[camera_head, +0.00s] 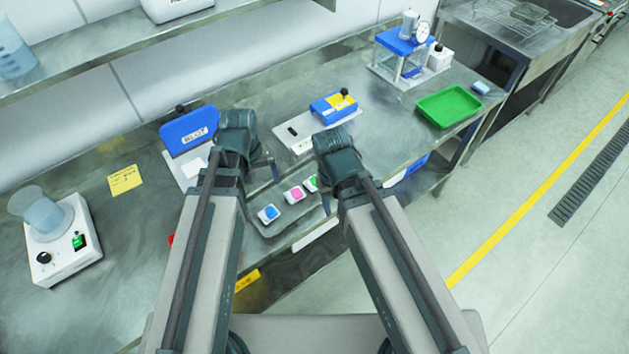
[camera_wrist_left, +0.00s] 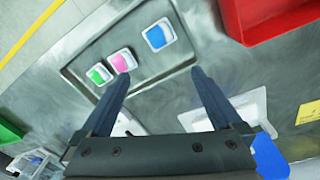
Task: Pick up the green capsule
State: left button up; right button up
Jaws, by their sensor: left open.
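The green capsule (camera_head: 311,183) sits in a small white holder at the right end of a row on a grey tray (camera_head: 258,226). A pink capsule (camera_head: 293,194) and a blue capsule (camera_head: 268,213) sit in the same row. My left gripper (camera_wrist_left: 160,75) is open and empty above the tray, with one finger near the pink capsule and the green one off to the side. My right gripper (camera_head: 327,200) hangs near the green capsule; its jaws are unclear.
A blue-yellow device (camera_head: 334,107) and a blue-lidded unit (camera_head: 190,130) stand behind the tray. A stirrer with a beaker (camera_head: 62,262) is at the left. A red bin (camera_wrist_left: 265,18) shows in the wrist view.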

pick_arm(q)
jog(key=w+d+n+h, duration=0.3)
jog(key=w+d+n, duration=0.6)
jog(key=n, duration=0.4)
jog(key=n+b, duration=0.2)
jog(key=b, duration=0.6)
send_near(313, 182)
jog(key=shift+w+d+f+g, duration=0.15)
jog(key=shift+w+f+g, duration=0.05)
jog(key=shift+f, duration=0.3)
jog(key=shift+w+d+f+g, duration=0.15)
jog(key=shift+w+f+g, duration=0.05)
jog(key=shift+f, duration=0.35)
jog(key=shift+d+f, duration=0.2)
jog(key=shift+f, duration=0.1)
jog(key=b+x, duration=0.5)
jog(key=shift+s+f, duration=0.1)
jog(key=shift+f, duration=0.05)
jog(key=c, duration=1.4)
